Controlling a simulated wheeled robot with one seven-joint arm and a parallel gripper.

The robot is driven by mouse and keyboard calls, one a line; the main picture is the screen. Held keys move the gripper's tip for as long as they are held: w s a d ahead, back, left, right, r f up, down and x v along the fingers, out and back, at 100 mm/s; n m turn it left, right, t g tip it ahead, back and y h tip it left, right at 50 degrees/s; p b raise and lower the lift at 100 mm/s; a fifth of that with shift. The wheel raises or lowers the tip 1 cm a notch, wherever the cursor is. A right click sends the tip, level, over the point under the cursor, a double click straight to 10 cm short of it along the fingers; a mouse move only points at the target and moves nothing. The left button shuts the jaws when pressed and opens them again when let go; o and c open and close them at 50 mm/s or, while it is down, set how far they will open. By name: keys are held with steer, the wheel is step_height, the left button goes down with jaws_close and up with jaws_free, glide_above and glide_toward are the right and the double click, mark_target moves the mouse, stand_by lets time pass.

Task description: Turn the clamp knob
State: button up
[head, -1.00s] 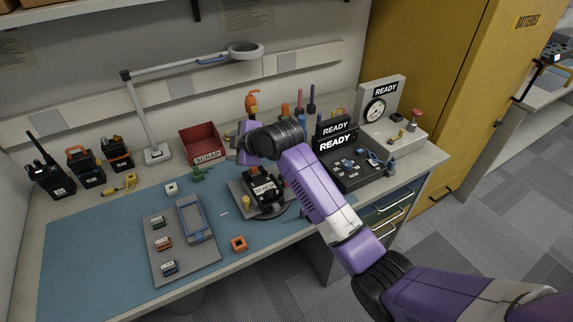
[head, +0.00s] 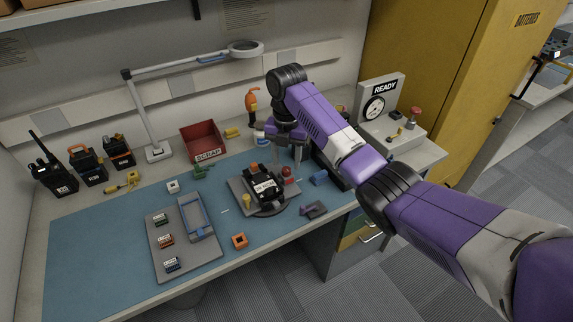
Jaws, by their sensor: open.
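The clamp fixture is a grey plate (head: 237,187) on a dark round base, holding a black radio (head: 264,186) with a white label. A red knob (head: 287,171) stands at the right of the fixture, and a small yellow knob (head: 247,201) at its front left. I cannot tell for certain which one is the clamp knob. My gripper (head: 287,158) is open and points down just behind and above the red knob. Its fingers look empty and apart from the knob, though the exact gap is hard to judge.
A red scrap bin (head: 203,142) and green clip stand left of the fixture. A grey tray (head: 180,266) with small modules lies at front left. Several radios stand at far left. My arm hides the charger area.

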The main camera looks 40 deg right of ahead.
mark_target(286, 171)
steer(key=shift+f, duration=1.4)
jaws_close()
